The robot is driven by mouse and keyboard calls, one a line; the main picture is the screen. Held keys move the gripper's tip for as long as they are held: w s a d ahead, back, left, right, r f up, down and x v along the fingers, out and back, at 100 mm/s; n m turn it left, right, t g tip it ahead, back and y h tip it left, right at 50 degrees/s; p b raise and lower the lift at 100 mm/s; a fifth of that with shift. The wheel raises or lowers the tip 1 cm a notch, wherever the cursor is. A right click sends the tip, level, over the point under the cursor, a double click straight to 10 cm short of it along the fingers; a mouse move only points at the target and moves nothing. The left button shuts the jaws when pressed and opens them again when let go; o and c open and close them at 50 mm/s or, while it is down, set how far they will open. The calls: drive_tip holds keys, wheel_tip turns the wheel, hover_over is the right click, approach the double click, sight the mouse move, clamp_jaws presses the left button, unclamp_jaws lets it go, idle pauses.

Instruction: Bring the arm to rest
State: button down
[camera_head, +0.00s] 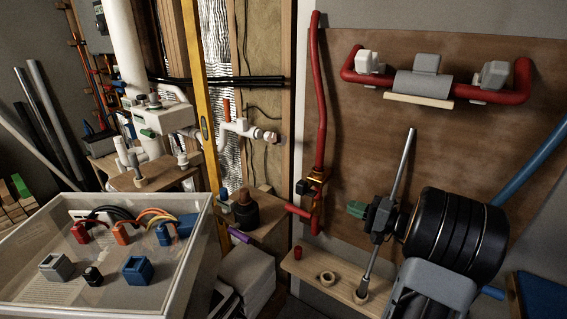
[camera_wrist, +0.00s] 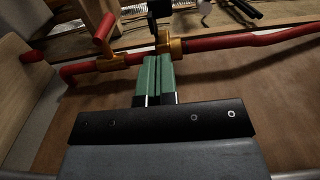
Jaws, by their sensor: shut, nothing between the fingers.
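My gripper (camera_head: 352,208) is in front of the brown wall board (camera_head: 345,120), right of the vertical red pipe (camera_head: 321,100) in the head view. Its green fingers are together and hold nothing; they also show in the wrist view (camera_wrist: 156,62). The fingers point toward the brass valve (camera_head: 316,178) on the red pipe. In the wrist view the fingertips overlap the brass fitting (camera_wrist: 170,45), but the head view shows a gap between them and the pipe. My black arm links extend right and down from the gripper.
A wooden shelf (camera_head: 300,265) with small rings sits below my gripper. A red pipe loop with a grey body (camera_head: 422,84) is on the board above. A blue pipe (camera_head: 535,160) runs at the right. A clear-topped box (camera_head: 190,235) stands at the lower left.

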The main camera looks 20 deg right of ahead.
drive_tip(key=s+a+r+n+g+p, duration=0.15)
drive_tip(key=a+g, duration=0.25)
drive_tip(key=a, duration=0.4)
drive_tip(key=s+a+r+n+g+p, duration=0.1)
drive_tip(key=s+a+n+g+p, duration=0.15)
drive_tip(key=a+g, duration=0.35)
drive_tip(key=s+a+r+n+h+p, duration=0.5)
drive_tip(key=s+a+n+h+p, duration=0.1)
drive_tip(key=s+h, duration=0.4)
drive_tip(key=shift+a+n+g+h, duration=0.3)
drive_tip(key=shift+a+h, duration=0.15)
drive_tip(key=shift+h, duration=0.05)
